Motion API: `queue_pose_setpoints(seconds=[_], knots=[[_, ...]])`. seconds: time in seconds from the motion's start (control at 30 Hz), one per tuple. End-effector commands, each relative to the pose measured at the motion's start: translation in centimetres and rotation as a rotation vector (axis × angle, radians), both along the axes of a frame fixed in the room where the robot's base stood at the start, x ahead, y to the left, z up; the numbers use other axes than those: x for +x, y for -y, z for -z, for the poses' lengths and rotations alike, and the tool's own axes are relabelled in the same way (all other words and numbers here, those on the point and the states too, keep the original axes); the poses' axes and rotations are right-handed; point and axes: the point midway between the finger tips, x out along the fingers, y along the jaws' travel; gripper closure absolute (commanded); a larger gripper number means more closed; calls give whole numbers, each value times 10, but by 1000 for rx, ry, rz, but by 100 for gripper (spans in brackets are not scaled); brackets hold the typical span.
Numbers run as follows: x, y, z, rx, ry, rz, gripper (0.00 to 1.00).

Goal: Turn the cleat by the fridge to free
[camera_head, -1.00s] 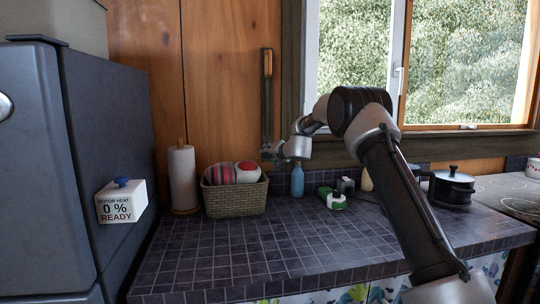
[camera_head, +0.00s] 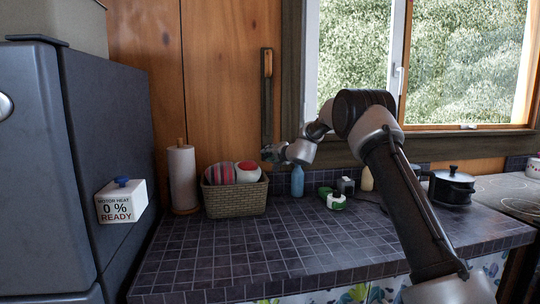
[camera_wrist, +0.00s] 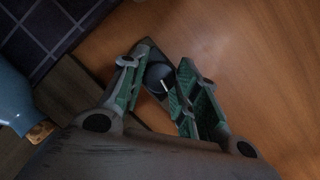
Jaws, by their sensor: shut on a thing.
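A long dark vertical strip (camera_head: 267,105) with a wooden-coloured piece near its top is on the timber wall, right of the fridge (camera_head: 110,150). My gripper (camera_head: 268,154) is at its lower end, above the counter. In the wrist view, my gripper (camera_wrist: 156,72) has one green-lined finger on each side of a dark cleat (camera_wrist: 158,76) with a round hub and a short white mark, against the wood. The gripper is shut on this cleat. The fingers partly hide it, and its turned angle is hard to tell.
A wicker basket (camera_head: 235,198) with coloured items, a paper towel roll (camera_head: 182,178) and a blue bottle (camera_head: 297,181) stand below the gripper on the tiled counter (camera_head: 250,255). A white box (camera_head: 121,202) reading "MOTOR HEAT 0 % READY" is on the fridge side. The front counter is clear.

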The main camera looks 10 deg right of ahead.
Motion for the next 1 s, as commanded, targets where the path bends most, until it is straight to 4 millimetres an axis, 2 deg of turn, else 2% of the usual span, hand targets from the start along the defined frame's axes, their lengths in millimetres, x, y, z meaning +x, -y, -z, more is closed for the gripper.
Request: queue_pose_setpoints(seconds=[1.0], knots=[[0, 1, 7, 960, -3, 2, 93]])
